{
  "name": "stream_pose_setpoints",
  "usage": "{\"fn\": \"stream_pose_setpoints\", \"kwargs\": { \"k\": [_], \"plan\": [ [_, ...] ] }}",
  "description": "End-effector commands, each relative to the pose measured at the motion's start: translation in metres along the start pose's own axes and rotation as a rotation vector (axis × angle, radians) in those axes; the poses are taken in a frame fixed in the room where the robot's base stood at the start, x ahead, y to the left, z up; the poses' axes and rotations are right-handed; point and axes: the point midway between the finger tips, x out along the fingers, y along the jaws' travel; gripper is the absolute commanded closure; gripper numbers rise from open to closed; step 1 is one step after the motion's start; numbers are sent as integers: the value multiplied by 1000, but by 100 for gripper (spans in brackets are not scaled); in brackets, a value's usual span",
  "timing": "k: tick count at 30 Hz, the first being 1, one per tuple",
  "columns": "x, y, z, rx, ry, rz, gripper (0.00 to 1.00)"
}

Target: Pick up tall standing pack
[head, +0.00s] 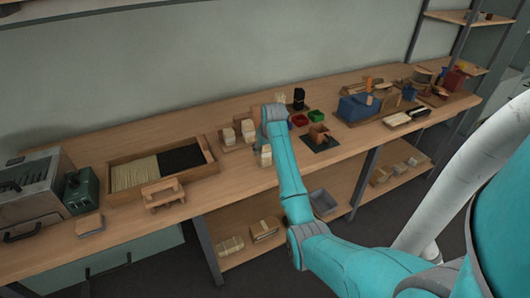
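Several pale, block-like packs stand on the bench left of my arm. One pack (229,137) and another pack (248,130) stand on a small brown board. A further pale, upright pack (265,155) is close against the left side of my forearm in the picture. I cannot tell which is the tall standing pack. My teal arm reaches over the bench, with its wrist above and just right of these packs.
A divided wooden tray (160,172) holds pale and black bristles, with a wooden stand (163,192) in front. A black upright bundle (298,99), red and green bins (317,116) and a dark mat (323,145) lie right of my wrist.

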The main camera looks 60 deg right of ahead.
Motion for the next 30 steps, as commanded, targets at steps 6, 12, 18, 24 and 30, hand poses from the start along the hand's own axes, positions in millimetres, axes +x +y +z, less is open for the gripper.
{"fn": "stream_pose_setpoints", "kwargs": {
  "k": [6, 12, 18, 24, 30],
  "plan": [
    [0, 0, 0, 0, 0, 0, 88],
    [-1, 0, 0, 0, 1, 0, 89],
    [-3, 0, -2, 0, 2, 0, 89],
    [-28, 0, -13, 0, 6, 1, 89],
    [-63, 0, -27, 0, 4, 0, 89]
  ]
}}
